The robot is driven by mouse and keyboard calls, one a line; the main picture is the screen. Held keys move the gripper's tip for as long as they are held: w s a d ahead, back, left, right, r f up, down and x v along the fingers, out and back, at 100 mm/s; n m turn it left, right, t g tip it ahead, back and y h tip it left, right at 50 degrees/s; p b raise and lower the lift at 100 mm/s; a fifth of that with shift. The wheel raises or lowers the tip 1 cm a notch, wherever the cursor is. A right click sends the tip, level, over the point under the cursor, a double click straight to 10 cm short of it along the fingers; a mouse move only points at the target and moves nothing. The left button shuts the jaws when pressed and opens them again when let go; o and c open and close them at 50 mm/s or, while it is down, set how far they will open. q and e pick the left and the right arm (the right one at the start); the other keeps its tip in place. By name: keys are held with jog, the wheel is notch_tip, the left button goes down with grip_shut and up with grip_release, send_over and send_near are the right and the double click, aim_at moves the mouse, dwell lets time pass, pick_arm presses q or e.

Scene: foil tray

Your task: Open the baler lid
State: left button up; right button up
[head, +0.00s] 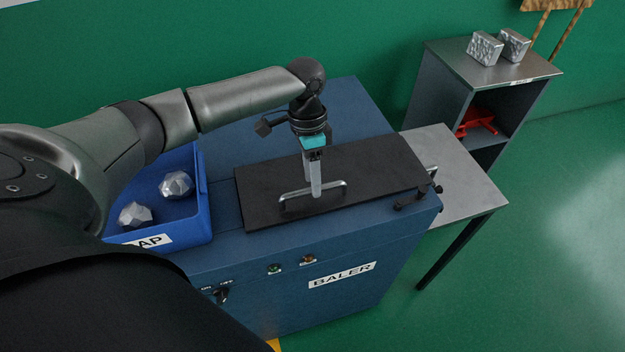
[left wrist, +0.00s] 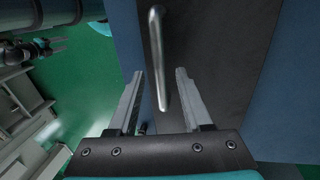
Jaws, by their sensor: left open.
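The blue baler (head: 330,268) stands in the middle of the head view with a "BALER" label on its front. Its black lid (head: 385,168) lies flat and closed on top. A metal bar handle (head: 290,203) runs along the lid's near side. My left gripper (head: 316,192) points down over the handle in the head view. In the left wrist view the handle (left wrist: 158,60) lies between the two open fingers (left wrist: 158,100), with nothing clamped. I cannot tell whether a finger touches it.
A blue scrap bin (head: 190,222) with two crumpled foil balls (head: 176,185) stands left of the baler. A grey table (head: 462,185) adjoins its right side. A shelf (head: 465,62) behind carries two silver bales (head: 485,49). A black latch (head: 412,200) sits at the lid's right edge.

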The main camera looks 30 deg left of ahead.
pick_arm(q)
jog(key=shift+s+d+f, duration=0.1)
jog(key=shift+f, duration=0.45)
grip_shut()
dwell(1.1)
